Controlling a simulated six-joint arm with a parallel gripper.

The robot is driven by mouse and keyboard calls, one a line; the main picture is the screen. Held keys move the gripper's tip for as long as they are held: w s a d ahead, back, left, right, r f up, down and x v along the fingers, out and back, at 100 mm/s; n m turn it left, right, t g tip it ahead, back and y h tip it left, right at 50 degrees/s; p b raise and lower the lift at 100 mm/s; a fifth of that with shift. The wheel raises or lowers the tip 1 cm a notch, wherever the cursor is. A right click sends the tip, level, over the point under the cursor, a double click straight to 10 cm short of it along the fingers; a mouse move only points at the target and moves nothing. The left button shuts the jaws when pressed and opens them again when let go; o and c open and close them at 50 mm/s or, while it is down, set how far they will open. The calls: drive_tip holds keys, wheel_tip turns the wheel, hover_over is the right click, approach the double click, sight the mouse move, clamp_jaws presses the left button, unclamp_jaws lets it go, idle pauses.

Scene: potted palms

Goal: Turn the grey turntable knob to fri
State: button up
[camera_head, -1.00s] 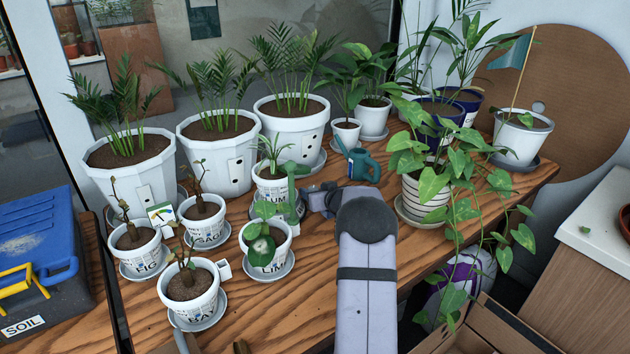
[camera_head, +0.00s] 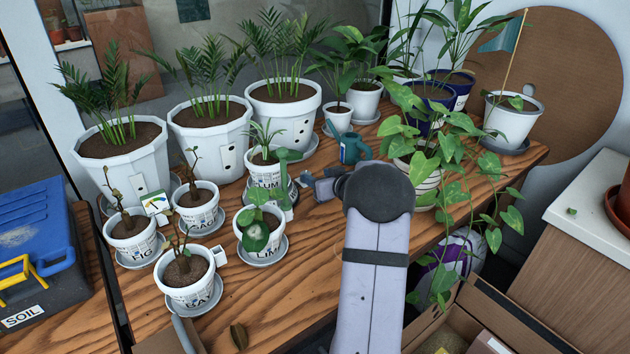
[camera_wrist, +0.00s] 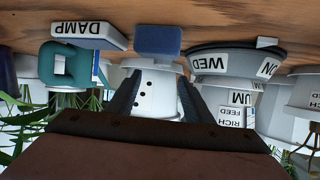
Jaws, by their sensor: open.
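The grey turntable (camera_wrist: 222,52) shows inverted in the wrist view, right of my fingers. No fri label is readable. My gripper (camera_wrist: 159,82) is open, with nothing held between the fingers. A white dotted pot (camera_wrist: 150,95) shows behind the gap. In the head view my arm hides part of the gripper (camera_head: 320,186).
A teal watering can (camera_head: 353,149) stands just behind my gripper. A DAMP label block (camera_wrist: 85,30) and a blue block (camera_wrist: 157,40) lie nearby. Small labelled pots, including the bay pot (camera_head: 188,280), crowd the left. A trailing plant (camera_head: 425,165) hangs at right. The front wood is mostly clear.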

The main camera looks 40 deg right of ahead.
wheel_tip(320, 180, up, 13)
drive_tip(key=w+d+n+g+h+p, duration=0.1)
drive_tip(key=w+n+p, duration=0.1)
drive_tip(key=w+p, duration=0.1)
drive_tip(key=shift+d+g, duration=0.3)
drive_tip(key=shift+d, duration=0.1)
idle(0.3)
drive_tip(key=s+f+b, duration=0.1)
drive_tip(key=f+b, duration=0.2)
drive_tip(key=f, duration=0.1)
drive_tip(key=s+a+f+m+t+y+b, duration=0.1)
drive_tip(key=f+b, duration=0.2)
drive_tip(key=f, duration=0.2)
drive_tip(key=s+f+t+y+b, duration=0.1)
drive_tip(key=f+b, duration=0.2)
drive_tip(key=f, duration=0.2)
drive_tip(key=shift+s+a+m, duration=0.2)
drive_tip(key=shift+a+m, duration=0.1)
drive_tip(key=shift+a, duration=0.05)
drive_tip(key=shift+w+f, duration=0.15)
drive_tip(key=shift+w, duration=0.6)
drive_tip(key=shift+p+x, duration=1.1)
drive_tip(key=shift+x, duration=1.8)
drive_tip(key=shift+d+f, duration=0.1)
